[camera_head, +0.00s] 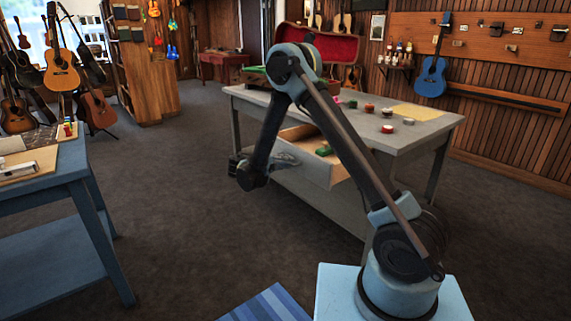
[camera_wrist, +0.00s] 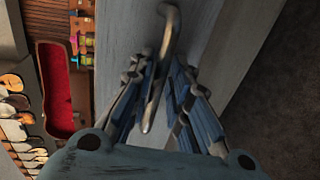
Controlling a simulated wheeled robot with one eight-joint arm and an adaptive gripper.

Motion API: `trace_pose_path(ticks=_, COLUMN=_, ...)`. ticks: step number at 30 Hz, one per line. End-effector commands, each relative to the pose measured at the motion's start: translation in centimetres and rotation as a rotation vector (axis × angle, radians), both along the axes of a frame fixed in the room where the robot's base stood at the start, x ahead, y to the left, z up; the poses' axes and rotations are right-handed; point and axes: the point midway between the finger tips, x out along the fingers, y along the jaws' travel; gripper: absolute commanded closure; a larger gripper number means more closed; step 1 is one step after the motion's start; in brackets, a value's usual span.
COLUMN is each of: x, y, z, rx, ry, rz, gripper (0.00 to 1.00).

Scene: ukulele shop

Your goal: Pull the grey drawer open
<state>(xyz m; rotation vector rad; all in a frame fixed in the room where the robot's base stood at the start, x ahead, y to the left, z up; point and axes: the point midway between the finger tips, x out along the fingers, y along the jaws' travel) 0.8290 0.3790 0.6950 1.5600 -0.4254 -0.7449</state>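The grey drawer (camera_head: 316,172) stands out from the grey table (camera_head: 445,123) in the head view, and its wooden inside shows, with green items (camera_head: 324,151) in it. A curved metal handle (camera_wrist: 169,35) shows in the wrist view on the grey front. My gripper (camera_wrist: 165,100) has its blue-padded fingers apart, with the handle between them, nearer the left finger. I cannot tell whether a finger touches it. In the head view my arm partly hides the drawer and table, and my gripper (camera_head: 284,157) is at the drawer's front.
The tabletop holds a red-lined open case (camera_head: 318,45), small round tins (camera_head: 387,128) and a yellow sheet (camera_head: 417,111). A blue table (camera_head: 70,163) stands at the left. Dark carpet (camera_head: 185,215) between it and the drawer is clear. Guitars stand at the far left.

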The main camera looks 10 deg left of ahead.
Motion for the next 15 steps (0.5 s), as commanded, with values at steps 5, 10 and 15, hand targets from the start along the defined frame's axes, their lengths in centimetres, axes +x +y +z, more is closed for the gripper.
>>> trace_pose_path(ticks=5, x=0.04, y=-0.05, z=0.09, rx=-0.001, ry=-0.001, rz=0.0, gripper=0.71)
trace_pose_path(ticks=10, x=0.02, y=-0.02, z=0.14, rx=-0.001, ry=-0.003, rz=0.0, gripper=0.71)
trace_pose_path(ticks=15, x=-0.81, y=0.83, z=0.39, rx=-0.002, ry=-0.003, rz=0.003, gripper=0.71)
